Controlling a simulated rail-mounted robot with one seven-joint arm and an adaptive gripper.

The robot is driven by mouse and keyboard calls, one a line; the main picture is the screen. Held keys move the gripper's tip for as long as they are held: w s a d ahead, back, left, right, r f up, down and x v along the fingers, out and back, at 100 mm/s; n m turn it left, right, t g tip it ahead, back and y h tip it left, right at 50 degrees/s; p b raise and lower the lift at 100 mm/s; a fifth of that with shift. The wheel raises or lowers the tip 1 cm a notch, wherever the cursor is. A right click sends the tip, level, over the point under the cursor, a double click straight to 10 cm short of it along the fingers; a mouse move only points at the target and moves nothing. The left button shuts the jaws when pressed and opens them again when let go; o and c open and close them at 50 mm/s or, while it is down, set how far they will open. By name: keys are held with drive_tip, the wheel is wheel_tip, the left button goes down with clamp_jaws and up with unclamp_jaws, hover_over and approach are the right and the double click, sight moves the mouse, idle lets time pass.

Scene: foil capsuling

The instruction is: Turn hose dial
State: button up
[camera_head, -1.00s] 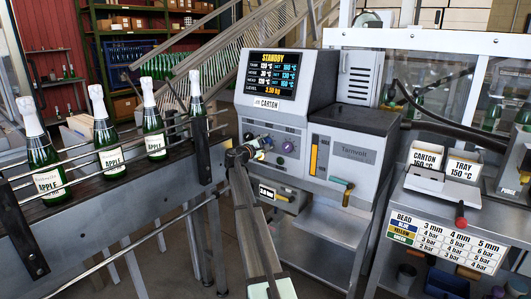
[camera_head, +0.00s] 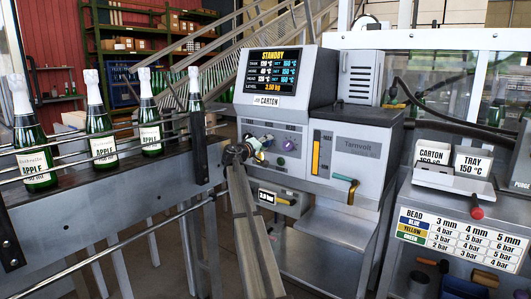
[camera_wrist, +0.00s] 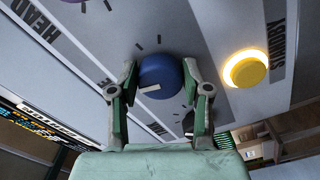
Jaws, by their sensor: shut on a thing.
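In the wrist view a round blue dial (camera_wrist: 160,77) with a white pointer mark sits between the two fingertips of my gripper (camera_wrist: 159,80). The fingers are closed on its sides. Tick marks surround it on the grey panel (camera_wrist: 190,30); its label is mostly hidden by my fingers. In the head view my gripper (camera_head: 256,152) is at the left of the machine's control panel, and the blue dial is hard to make out there. The screen (camera_head: 280,72) above shows STANDBY and rows of temperatures with set values.
A lit yellow button (camera_wrist: 249,71) marked STANDBY is right of the dial in the wrist view. A purple dial (camera_head: 289,144) is right of my gripper in the head view. Bottles (camera_head: 101,120) stand on a railed conveyor at left. A teal-handled lever (camera_head: 345,182) is lower right.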

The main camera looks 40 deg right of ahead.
drive_tip(key=m+b, duration=0.3)
drive_tip(key=shift+w+f+m+b, duration=0.1)
drive_tip(key=shift+f+m+b, duration=0.1)
drive_tip(key=shift+m+b, duration=0.2)
drive_tip(key=shift+r+m+b, duration=0.1)
drive_tip(key=shift+m+b, duration=0.3)
drive_tip(key=shift+m, duration=0.2)
drive_tip(key=shift+r, duration=0.1)
drive_tip(key=o, duration=1.2)
drive_tip(key=shift+c, duration=0.2)
drive_tip(key=shift+a, duration=0.1)
drive_tip(key=v, duration=1.1)
drive_tip(key=shift+a, duration=0.4)
